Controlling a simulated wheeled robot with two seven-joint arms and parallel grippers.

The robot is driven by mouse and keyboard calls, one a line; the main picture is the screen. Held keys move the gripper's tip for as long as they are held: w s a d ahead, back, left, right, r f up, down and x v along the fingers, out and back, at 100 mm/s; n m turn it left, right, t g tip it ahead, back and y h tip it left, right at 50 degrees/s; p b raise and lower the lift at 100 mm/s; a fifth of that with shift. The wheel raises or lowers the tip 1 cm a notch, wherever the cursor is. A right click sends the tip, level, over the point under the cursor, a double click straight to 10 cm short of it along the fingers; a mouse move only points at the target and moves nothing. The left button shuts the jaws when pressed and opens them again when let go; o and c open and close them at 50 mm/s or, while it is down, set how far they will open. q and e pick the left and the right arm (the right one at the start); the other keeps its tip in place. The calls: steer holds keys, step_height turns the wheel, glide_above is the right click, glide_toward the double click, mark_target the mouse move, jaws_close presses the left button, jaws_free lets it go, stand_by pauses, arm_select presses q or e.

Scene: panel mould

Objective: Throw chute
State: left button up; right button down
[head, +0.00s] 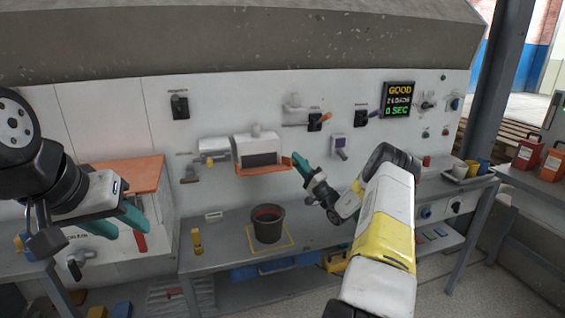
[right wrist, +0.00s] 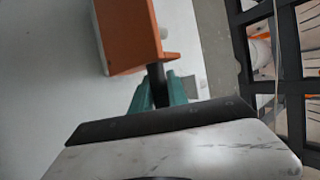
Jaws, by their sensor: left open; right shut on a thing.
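A white chute box with a dark slot (head: 259,159) is on the wall panel, with an orange tray (head: 262,171) along its lower front. My right gripper (head: 298,164), with teal fingers, is at the tray's right end. In the right wrist view it is shut on a short dark handle (right wrist: 156,77) beside the orange part (right wrist: 128,35). My left gripper (head: 122,220) is open and empty at the left, well away from the chute. A dark bucket (head: 267,228) with a reddish inside stands upright on the bench below the chute.
The grey bench (head: 222,258) has a yellow marked square around the bucket. A lit display (head: 398,99) reads GOOD. Cups (head: 472,168) stand at the right.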

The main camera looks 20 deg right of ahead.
steer(key=shift+s+d+r, duration=0.15)
steer(key=shift+d+r, duration=0.1)
steer(key=shift+r, duration=0.1)
steer(key=c, duration=1.6)
jaws_free()
steer(key=o, duration=0.3)
steer(key=shift+s+r, duration=0.1)
steer(key=shift+s, duration=0.1)
steer(key=shift+f, duration=0.25)
steer(key=v, duration=0.7)
steer(key=shift+s, duration=0.25)
steer(key=shift+d+f, duration=0.15)
